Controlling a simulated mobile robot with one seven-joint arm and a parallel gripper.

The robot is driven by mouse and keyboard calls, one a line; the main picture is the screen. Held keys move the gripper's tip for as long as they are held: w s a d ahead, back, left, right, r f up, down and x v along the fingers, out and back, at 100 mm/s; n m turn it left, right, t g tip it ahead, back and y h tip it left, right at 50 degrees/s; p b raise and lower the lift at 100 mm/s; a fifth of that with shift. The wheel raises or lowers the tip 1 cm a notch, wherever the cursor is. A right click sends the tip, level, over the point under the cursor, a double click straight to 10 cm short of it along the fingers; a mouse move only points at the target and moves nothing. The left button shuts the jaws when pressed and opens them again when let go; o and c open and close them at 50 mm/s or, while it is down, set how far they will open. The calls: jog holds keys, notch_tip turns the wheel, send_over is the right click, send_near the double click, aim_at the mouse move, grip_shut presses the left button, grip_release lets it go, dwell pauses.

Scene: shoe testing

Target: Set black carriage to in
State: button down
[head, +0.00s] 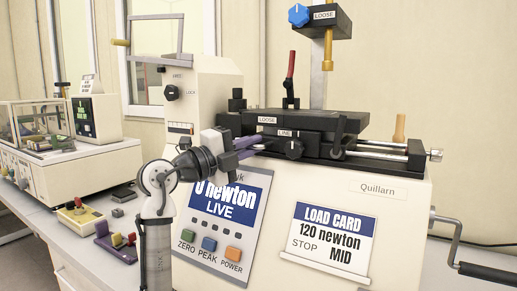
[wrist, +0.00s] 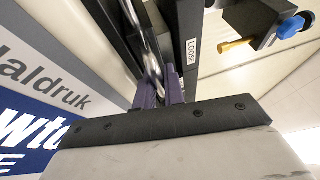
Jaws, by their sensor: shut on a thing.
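The black carriage (head: 325,121) sits on the bench machine in the head view, across two metal rails. My gripper (head: 264,143) reaches in from the left. Its purple fingers are shut at the carriage's left front edge. In the wrist view the fingers (wrist: 164,92) close beside the black carriage side (wrist: 187,40) with the LOOSE label.
A black overhead block (head: 335,22) with a blue knob and brass pin hangs above. A red-handled lever (head: 291,75) stands behind the carriage. Rails (head: 378,150) extend right to an end block. A load card (head: 332,238) reads 120 newton, STOP MID. A crank (head: 455,240) is at right.

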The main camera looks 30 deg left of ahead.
jog(key=shift+a, duration=0.2)
jog(key=c, duration=1.5)
grip_release()
jog(key=shift+a, duration=0.2)
jog(key=shift+d, duration=0.15)
jog(key=b+v, duration=0.4)
jog(key=v, duration=1)
jog(key=shift+r, duration=0.1)
